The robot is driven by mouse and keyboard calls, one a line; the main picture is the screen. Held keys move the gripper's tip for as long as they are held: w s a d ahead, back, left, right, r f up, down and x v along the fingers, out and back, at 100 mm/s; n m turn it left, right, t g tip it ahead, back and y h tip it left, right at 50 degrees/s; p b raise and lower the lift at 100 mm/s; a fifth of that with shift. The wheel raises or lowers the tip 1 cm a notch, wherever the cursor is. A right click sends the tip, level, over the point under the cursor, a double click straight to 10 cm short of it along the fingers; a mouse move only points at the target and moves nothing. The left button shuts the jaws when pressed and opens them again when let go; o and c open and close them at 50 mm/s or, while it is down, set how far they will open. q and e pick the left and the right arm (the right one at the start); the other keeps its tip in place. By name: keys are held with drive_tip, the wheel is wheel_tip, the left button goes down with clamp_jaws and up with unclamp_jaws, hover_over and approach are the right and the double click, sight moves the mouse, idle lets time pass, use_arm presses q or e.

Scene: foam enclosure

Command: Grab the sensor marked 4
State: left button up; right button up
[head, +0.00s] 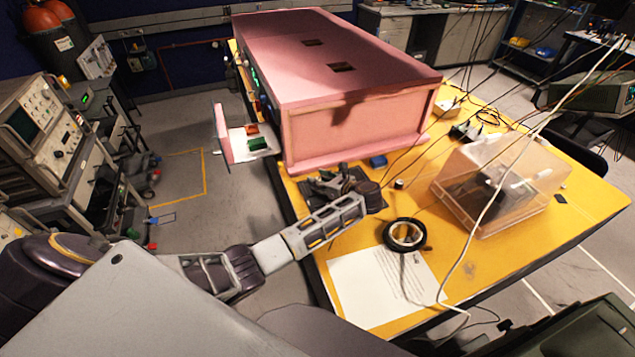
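The pink foam enclosure (340,60) stands on the yellow table (470,275). A small pink-fronted tray (236,155) sticks out from its left side, past the table edge. A red block (252,129) and a green block (259,143) lie in it. No number 4 is legible on anything, so I cannot tell which thing is the marked sensor. My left gripper (325,185) is low by the enclosure's near corner, to the right of and nearer than the tray. Its fingers are dark and small, and I cannot tell if they are open. My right gripper is out of view.
A roll of black tape (405,234) and a white paper sheet (385,287) lie on the near table. A clear box (498,188) stands at right, with cables hanging across it. A small blue item (378,161) sits by the enclosure.

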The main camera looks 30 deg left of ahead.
use_arm(q)
drive_tip(key=shift+a, duration=0.1)
drive_tip(key=c, duration=0.7)
drive_tip(key=shift+c, duration=0.4)
drive_tip(key=shift+r, duration=0.85)
wheel_tip(320, 180, up, 7)
drive_tip(key=shift+r+b, duration=0.2)
drive_tip(key=shift+b, duration=0.8)
drive_tip(key=shift+r, duration=0.45)
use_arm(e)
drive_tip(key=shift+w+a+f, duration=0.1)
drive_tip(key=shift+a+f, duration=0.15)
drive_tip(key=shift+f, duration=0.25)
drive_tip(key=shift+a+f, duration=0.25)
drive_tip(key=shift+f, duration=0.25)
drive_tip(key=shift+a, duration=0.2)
